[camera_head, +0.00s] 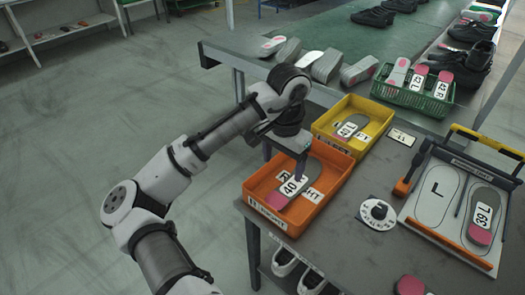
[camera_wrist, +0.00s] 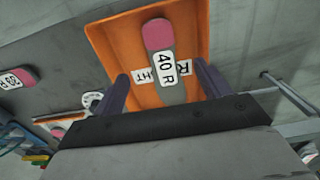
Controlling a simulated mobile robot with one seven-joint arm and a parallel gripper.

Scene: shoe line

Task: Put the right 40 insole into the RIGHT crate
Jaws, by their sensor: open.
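The right 40 insole, grey with a pink heel and a "40 R" label, shows in the wrist view (camera_wrist: 160,38) and the head view (camera_head: 279,200). It lies inside the orange crate (camera_head: 262,218), over a floor label partly reading "HT". The orange crate also fills the upper middle of the wrist view (camera_wrist: 203,30). My gripper (camera_head: 284,168) is above the crate, fingers pointing down. In the wrist view my gripper (camera_wrist: 163,88) is open, one finger on either side of the insole and apart from it. The wrist hides the insole's near end.
A yellow crate (camera_head: 372,105) holding another insole stands behind the orange one. A green basket (camera_head: 432,103) and grey shoe parts stand further back.

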